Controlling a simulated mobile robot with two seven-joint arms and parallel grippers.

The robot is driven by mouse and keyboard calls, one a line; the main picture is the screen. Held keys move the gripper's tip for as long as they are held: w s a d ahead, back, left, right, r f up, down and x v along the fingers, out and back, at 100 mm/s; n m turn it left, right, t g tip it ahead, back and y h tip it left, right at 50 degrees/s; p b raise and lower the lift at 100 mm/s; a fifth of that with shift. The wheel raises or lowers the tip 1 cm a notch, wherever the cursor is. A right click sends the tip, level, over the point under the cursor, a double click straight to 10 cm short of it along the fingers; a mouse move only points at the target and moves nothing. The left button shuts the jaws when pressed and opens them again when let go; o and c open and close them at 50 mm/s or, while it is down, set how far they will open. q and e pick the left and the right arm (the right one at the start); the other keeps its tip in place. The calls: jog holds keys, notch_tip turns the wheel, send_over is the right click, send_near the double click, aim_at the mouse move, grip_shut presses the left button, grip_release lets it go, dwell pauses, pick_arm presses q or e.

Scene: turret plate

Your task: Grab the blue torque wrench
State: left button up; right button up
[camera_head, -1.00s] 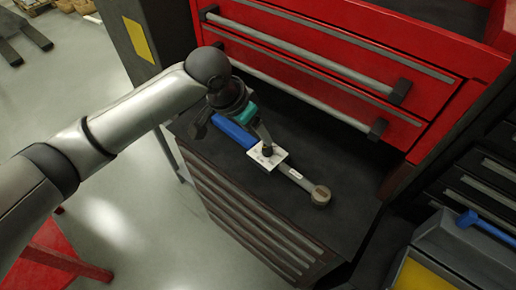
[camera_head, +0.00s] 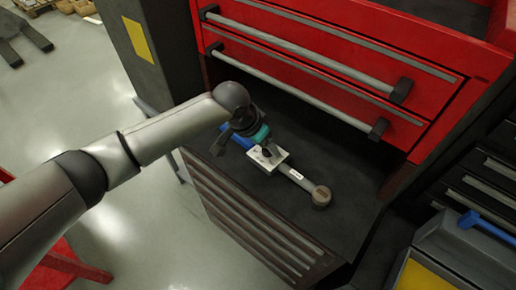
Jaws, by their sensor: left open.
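The torque wrench (camera_head: 299,178) lies on the dark cabinet top, with a grey shaft and a round head at its lower right end. Its blue handle (camera_head: 240,139) is partly hidden by my left gripper and arm. A white plate (camera_head: 267,160) sits across the middle of the wrench, below the gripper. My left gripper (camera_head: 262,149) is over the wrench between the handle and the shaft, pointing down. It is open; its fingers are small and partly hidden, and I cannot tell if they touch the wrench. My right gripper is not in view.
A red tool chest (camera_head: 330,62) with long handle bars rises behind the cabinet top (camera_head: 345,205). A grey bin (camera_head: 440,245) with yellow inside and a blue tool (camera_head: 485,224) stand at the lower right. A red stand (camera_head: 62,268) is at lower left.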

pick_arm(q)
jog(key=shift+c, duration=0.2)
grip_shut()
dwell(0.3)
dwell(0.8)
jog(key=shift+w+r, duration=0.2)
jog(key=shift+r, duration=0.1)
